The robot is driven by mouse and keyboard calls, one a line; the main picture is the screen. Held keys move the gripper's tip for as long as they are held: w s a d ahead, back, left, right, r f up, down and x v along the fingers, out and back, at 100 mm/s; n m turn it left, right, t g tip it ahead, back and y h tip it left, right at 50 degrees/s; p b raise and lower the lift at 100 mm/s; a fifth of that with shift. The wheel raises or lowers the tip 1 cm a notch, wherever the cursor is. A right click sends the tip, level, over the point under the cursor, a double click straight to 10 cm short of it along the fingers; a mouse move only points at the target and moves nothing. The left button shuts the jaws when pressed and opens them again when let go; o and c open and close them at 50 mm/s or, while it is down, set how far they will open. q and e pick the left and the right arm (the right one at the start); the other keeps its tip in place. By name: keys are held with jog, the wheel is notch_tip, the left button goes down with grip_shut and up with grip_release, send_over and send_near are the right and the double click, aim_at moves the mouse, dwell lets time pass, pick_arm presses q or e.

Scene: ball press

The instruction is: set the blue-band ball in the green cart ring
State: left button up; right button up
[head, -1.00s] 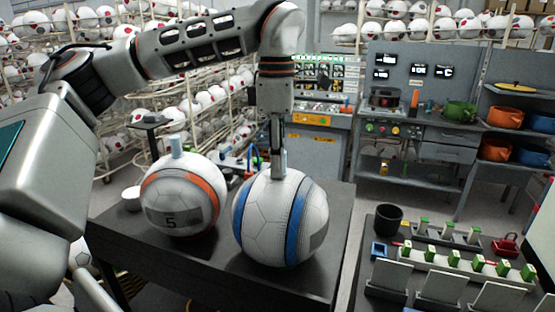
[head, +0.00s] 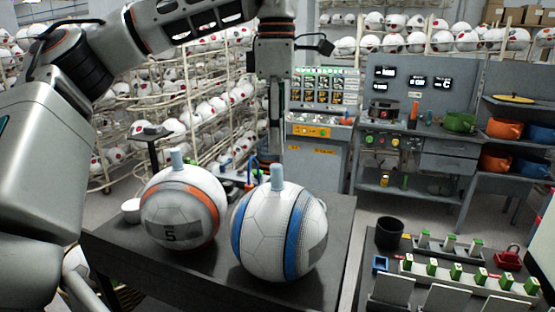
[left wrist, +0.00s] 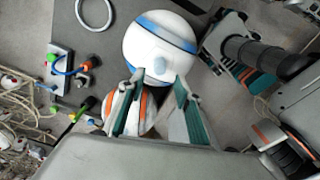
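The blue-band ball (head: 280,235) is white with blue stripes and a pale blue peg (head: 277,178) on top. It rests on the dark table (head: 205,272), right of the orange-band ball (head: 184,208). My left gripper (head: 273,150) points down above and behind the blue-band ball's peg. In the left wrist view its fingers (left wrist: 157,82) are apart and empty, with the blue-band ball (left wrist: 157,42) and its peg (left wrist: 160,69) just beyond the tips. I cannot make out the green cart ring. My right gripper is not in view.
A small white cup (head: 131,210) stands left of the balls. A bench at right holds a black cup (head: 389,233) and rows of green-topped blocks (head: 456,271). A grey control cabinet (head: 318,150) and ball racks stand behind. A pale ring (left wrist: 95,12) lies beside the blue-band ball.

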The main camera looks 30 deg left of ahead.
pick_arm(q)
notch_tip(320, 180, up, 4)
jog(key=shift+f, duration=0.1)
dwell(0.7)
